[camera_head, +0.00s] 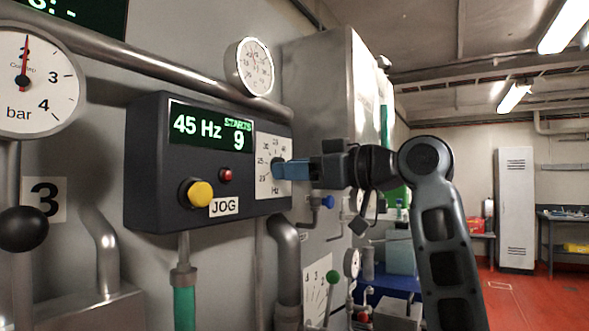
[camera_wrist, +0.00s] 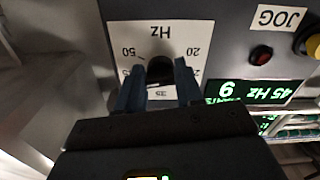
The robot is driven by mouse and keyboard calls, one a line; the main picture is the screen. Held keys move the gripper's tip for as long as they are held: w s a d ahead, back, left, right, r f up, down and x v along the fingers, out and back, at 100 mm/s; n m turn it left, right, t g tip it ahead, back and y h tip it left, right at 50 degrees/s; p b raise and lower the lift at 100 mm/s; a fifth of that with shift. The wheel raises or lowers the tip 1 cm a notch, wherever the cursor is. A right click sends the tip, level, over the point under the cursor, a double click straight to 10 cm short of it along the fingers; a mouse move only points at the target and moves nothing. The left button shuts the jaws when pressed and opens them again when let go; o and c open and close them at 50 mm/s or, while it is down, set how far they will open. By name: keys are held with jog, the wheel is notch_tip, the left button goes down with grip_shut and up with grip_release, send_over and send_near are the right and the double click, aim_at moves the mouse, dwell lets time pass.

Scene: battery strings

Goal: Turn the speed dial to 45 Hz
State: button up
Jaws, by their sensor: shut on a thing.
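The speed dial's white scale plate (camera_head: 264,150) is on the right part of the dark control box's front. In the wrist view the plate (camera_wrist: 183,32) appears upside down, marked Hz, with 50 and 20 readable. The dark knob (camera_wrist: 160,69) sits between the two blue fingers of my gripper (camera_wrist: 159,90). My gripper (camera_head: 279,170) reaches the dial from the right and is shut on the knob, hiding part of the scale. The knob's pointer cannot be made out. The green display (camera_head: 210,127) reads 45 Hz and STARTS 9.
A yellow button (camera_head: 200,194) marked JOG and a small red button (camera_head: 225,174) are left of the dial on the box (camera_head: 150,160). A pipe runs above the box, with a round gauge (camera_head: 255,67). A blue-handled valve (camera_head: 328,202) is just below my gripper.

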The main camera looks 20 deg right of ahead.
jog(key=o, duration=1)
jog(key=shift+o, duration=0.2)
jog(key=b+v, duration=0.2)
jog(key=v, duration=0.5)
jog(key=shift+s+d, duration=0.25)
jog(key=shift+s, duration=0.05)
jog(key=shift+f, duration=0.1)
